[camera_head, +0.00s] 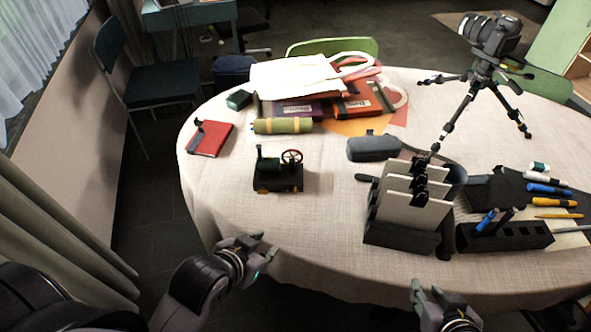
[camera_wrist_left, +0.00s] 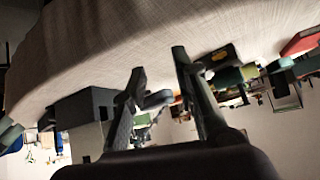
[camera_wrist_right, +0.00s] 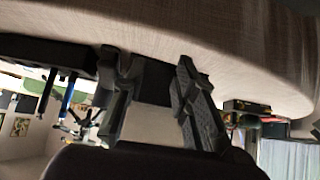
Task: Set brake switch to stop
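A small model steam engine (camera_head: 279,176) with a green boiler, a red wheel and a black base stands on the table (camera_head: 225,188), left of centre. I cannot make out a brake switch on it at this size. It also shows, upside down, in the left wrist view (camera_wrist_left: 222,60) and the right wrist view (camera_wrist_right: 246,106). My left gripper (camera_head: 265,256) is open and empty at the table's front edge, below and left of the engine, apart from it. My right gripper (camera_head: 433,291) is open and empty at the front edge, in front of the card holder.
A black holder with upright cards (camera_head: 400,234) stands right of the engine, beside a pen block (camera_head: 505,237). A grey case (camera_head: 373,147), green roll (camera_head: 283,125) and red notebook (camera_head: 210,138) lie behind. A camera tripod (camera_head: 480,90) stands back right. Cloth before the engine is clear.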

